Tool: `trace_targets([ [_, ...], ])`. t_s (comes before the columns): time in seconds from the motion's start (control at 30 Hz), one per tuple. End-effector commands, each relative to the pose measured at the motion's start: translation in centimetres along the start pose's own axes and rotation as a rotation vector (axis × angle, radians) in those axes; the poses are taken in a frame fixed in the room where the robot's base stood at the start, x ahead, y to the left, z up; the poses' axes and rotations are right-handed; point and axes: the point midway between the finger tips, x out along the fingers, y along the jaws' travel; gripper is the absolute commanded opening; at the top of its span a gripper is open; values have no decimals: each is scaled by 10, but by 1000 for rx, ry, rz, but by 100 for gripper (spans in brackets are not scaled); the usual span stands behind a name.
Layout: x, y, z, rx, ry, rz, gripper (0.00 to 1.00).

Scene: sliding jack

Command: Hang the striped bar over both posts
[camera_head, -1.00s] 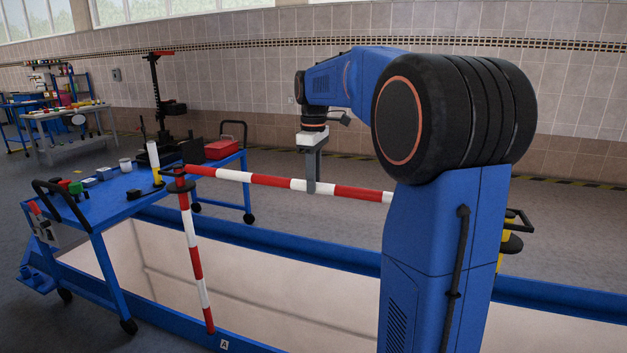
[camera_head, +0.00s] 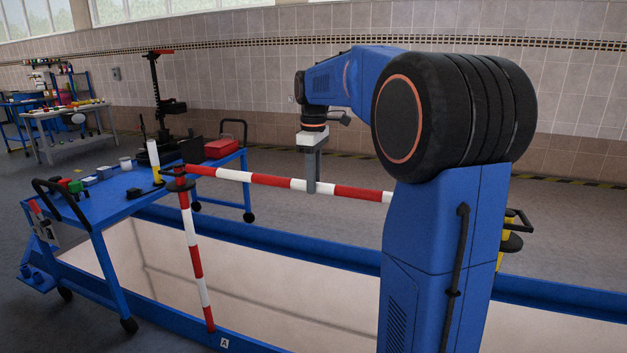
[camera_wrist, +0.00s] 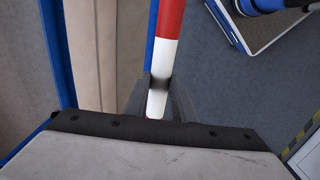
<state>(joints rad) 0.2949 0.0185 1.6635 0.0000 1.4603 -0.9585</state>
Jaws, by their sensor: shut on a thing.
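The red-and-white striped bar (camera_head: 255,178) runs almost level across the pit in the head view. My gripper (camera_head: 311,188) is shut on a white band of it. In the wrist view the bar (camera_wrist: 164,60) passes between the two fingers (camera_wrist: 158,100). The bar's left end is at the top of a striped post (camera_head: 196,262) with a black disc and a dark holder; I cannot tell whether it rests there. The bar's right end is hidden behind my arm. A yellow and black fitting (camera_head: 510,243) shows right of my arm, perhaps part of the other post.
A blue pit frame (camera_head: 330,252) surrounds the pale pit below the bar. A blue cart (camera_head: 110,205) with small parts and a white-and-yellow cylinder (camera_head: 154,160) stands at left. The floor beyond the pit is clear.

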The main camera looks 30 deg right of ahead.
Motion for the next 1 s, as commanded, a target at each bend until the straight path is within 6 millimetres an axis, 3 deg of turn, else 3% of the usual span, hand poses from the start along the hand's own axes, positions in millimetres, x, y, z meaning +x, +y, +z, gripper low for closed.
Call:
trace_targets([
  [1.0,32,0,0,0,0,0,0],
])
